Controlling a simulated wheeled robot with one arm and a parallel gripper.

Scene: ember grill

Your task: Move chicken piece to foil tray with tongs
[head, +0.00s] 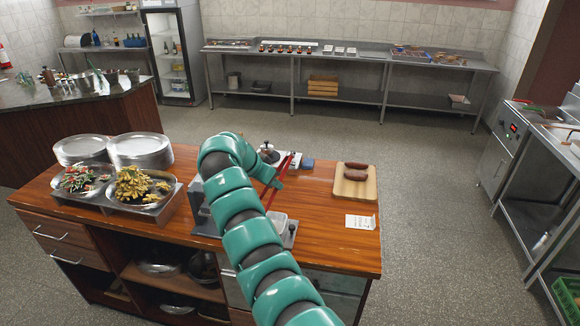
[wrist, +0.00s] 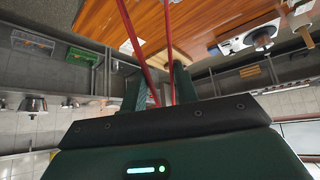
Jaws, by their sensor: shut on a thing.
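My gripper (wrist: 160,88) is shut on the red tongs (wrist: 134,38), whose two long arms reach away from the fingers over the wooden counter. In the head view my gripper (head: 272,176) is above the middle of the counter, with the red tongs (head: 287,167) at its right side. Whether the tongs hold anything is not clear. Two brown pieces of meat (head: 355,170) lie on a wooden board (head: 352,191) right of the tongs. I cannot make out a clear chicken piece or a clear foil tray.
The wooden counter (head: 325,230) carries a metal tray of skewers and food (head: 134,184), plate stacks (head: 140,147) and a white card (head: 360,221). My arm hides part of the middle. A steel table (head: 345,58) with trays stands at the back. Floor is clear between.

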